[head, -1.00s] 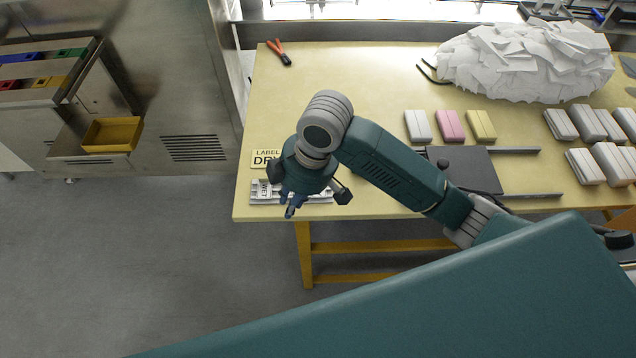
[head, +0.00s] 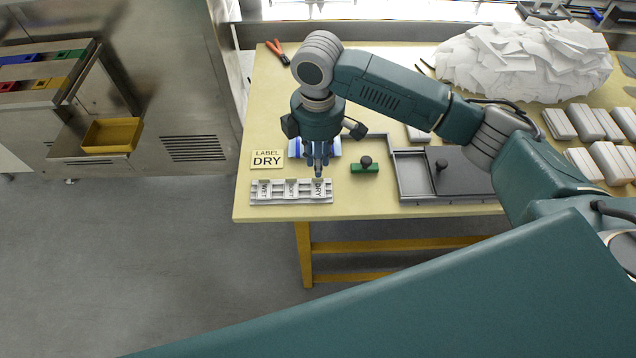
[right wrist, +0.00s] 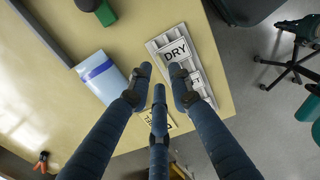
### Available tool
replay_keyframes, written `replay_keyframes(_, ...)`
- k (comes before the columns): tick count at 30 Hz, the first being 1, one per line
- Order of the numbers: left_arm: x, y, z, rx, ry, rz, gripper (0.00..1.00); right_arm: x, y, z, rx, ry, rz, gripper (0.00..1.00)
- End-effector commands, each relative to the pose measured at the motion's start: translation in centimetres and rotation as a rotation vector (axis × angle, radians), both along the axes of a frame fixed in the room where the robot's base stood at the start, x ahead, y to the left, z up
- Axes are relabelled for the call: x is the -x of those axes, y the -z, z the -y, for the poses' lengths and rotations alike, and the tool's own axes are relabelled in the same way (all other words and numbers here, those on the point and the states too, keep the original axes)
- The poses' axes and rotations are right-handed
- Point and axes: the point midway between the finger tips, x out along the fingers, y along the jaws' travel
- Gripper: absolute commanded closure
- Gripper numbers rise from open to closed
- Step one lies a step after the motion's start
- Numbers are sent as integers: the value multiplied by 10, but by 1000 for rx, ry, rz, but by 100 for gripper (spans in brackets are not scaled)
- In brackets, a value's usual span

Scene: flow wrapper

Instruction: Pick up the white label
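A white label marked DRY (head: 318,189) lies at the right end of a pale label rack (head: 255,199) near the table's front left corner. Other white labels lie further left in the rack, one reading WET (head: 265,190). In the right wrist view the DRY label (right wrist: 176,50) lies flat in the rack, just beyond the fingers. My right gripper (head: 318,168) points down above the rack's right end. Its three fingers are spread with nothing between them, as the right wrist view (right wrist: 160,82) shows. My left gripper is out of view.
A yellow LABEL DRY card (head: 266,160) lies behind the rack's left end. A blue and white packet (head: 295,147) is partly hidden behind my gripper. A green block with a black knob (head: 364,168) and a grey tray (head: 420,199) stand to the right.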

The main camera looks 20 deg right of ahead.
Motion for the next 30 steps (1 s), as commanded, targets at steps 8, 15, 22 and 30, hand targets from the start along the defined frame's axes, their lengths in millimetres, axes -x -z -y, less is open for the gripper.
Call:
replay_keyframes(8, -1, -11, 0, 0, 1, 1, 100, -1, 39, 1, 0, 1, -3, 80)
replay_keyframes(15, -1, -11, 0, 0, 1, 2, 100, -1, 49, 0, 0, -1, 1, 80)
replay_keyframes(22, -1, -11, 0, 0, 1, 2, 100, -1, 49, 0, 0, -1, 0, 97)
replay_keyframes(30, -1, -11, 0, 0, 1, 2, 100, -1, 49, 0, 0, -1, 0, 98)
